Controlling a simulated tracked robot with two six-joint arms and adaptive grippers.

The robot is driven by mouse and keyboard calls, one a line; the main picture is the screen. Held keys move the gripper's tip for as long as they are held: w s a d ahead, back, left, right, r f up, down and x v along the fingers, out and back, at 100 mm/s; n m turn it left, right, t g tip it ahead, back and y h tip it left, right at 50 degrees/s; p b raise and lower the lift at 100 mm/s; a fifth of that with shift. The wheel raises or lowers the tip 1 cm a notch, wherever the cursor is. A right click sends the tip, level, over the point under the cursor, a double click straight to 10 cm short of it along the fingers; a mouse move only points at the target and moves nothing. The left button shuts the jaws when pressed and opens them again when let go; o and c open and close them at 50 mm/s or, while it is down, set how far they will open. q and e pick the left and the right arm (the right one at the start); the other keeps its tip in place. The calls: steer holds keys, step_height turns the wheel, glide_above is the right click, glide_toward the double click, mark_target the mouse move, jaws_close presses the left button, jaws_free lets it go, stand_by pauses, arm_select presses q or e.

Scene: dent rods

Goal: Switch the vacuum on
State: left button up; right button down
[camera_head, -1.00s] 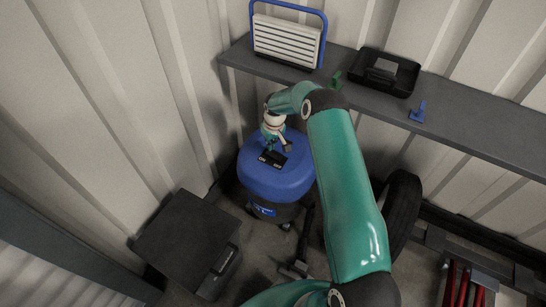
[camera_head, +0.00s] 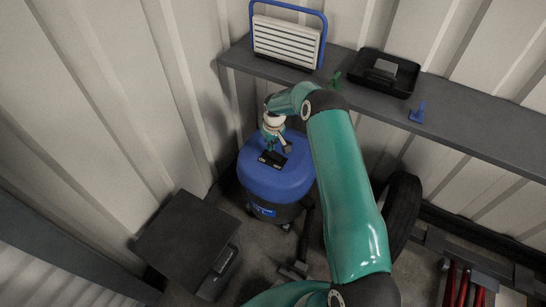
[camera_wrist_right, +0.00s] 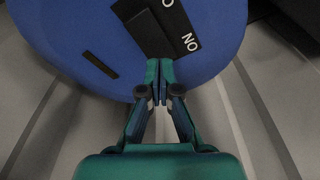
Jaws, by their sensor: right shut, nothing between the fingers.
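The vacuum (camera_head: 270,185) stands on the floor, with a blue round lid over a dark drum. My right gripper (camera_head: 277,148) is above the lid, right by the panel. In the right wrist view its fingers (camera_wrist_right: 161,100) are together and empty, tips at the panel's near edge. Whether they touch it I cannot tell. My left gripper is not in view.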

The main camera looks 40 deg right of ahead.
mark_target(271, 153)
steer(key=shift+f+b, duration=1.3)
steer(key=shift+f, duration=0.15)
stand_by(0.6)
steer(key=shift+r, duration=0.2)
steer(key=shift+r+p, duration=1.55)
steer(key=shift+r, duration=1.9)
